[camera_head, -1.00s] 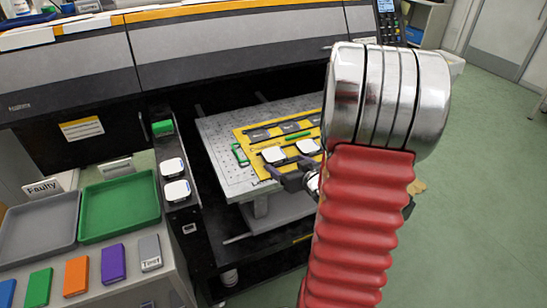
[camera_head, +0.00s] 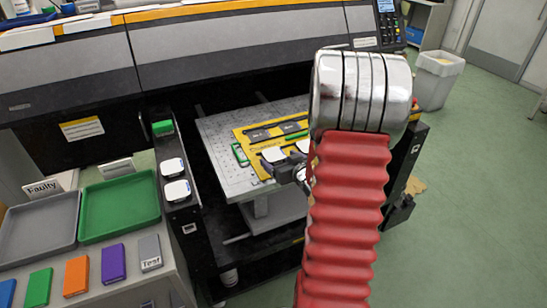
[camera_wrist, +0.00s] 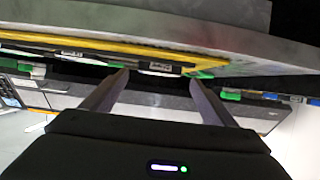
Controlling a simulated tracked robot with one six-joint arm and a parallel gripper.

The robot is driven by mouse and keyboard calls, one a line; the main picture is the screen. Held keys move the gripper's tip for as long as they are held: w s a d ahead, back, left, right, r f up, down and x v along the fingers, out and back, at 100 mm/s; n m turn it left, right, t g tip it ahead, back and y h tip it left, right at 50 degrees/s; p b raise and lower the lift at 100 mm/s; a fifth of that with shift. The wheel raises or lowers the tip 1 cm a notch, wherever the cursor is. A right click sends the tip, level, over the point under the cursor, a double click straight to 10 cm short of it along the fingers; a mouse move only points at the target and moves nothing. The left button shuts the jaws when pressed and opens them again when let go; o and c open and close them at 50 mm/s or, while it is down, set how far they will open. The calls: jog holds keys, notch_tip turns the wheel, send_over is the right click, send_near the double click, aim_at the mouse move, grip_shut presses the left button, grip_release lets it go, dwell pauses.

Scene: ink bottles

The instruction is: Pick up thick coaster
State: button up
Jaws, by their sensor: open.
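A white rounded-square coaster (camera_head: 273,154) lies on the yellow jig plate (camera_head: 243,139) on the grey printer bed. A second white coaster (camera_head: 303,145) lies to its right, partly hidden by my red arm. I cannot tell which coaster is thicker. My gripper (camera_head: 281,165) is at the front edge of the yellow plate, close in front of the coasters. In the wrist view my gripper (camera_wrist: 159,77) is open, its two fingers apart with nothing held, pointing at the edge of the plate. Contact with a coaster cannot be made out.
Two white coasters (camera_head: 177,190) lie on the black ledge left of the bed. A grey tray (camera_head: 38,228) labelled Faulty and a green tray (camera_head: 118,207) stand at left, with coloured blocks (camera_head: 76,276) before them. The printer body (camera_head: 230,50) overhangs the bed's back.

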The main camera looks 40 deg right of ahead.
aim_at(274, 155)
jog(key=shift+x, duration=2.15)
jog(key=shift+c, duration=0.5)
jog(key=c, duration=1.2)
